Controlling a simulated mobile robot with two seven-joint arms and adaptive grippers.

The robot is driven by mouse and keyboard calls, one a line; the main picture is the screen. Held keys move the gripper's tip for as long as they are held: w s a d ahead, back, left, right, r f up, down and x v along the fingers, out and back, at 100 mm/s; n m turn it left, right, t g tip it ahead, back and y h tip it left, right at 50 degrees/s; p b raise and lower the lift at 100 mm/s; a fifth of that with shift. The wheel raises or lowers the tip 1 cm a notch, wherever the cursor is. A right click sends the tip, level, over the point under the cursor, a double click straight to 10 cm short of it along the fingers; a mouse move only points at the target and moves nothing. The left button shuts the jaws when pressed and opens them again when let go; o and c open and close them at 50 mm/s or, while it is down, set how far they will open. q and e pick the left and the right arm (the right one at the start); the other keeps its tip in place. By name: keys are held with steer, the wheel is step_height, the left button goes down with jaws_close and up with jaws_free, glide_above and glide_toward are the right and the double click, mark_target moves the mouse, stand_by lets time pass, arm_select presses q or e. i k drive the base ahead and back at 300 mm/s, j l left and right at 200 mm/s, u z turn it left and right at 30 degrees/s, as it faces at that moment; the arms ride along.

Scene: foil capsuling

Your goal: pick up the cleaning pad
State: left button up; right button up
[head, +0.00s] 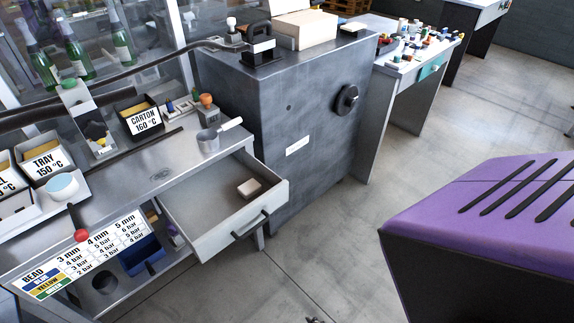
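A small beige block with a darker underside, which looks like the cleaning pad (249,188), lies inside the open drawer (215,235), toward its right-hand end. The drawer is pulled out from under the steel bench, and nothing covers the pad from above. Neither of my grippers can be made out in the head view. A small dark piece shows at the bottom edge, too little of it to identify.
A grey cabinet (300,110) stands close behind the drawer. Open floor (310,250) lies in front of the drawer.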

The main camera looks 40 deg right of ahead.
mark_target(251, 188)
steer(key=z, duration=0.85)
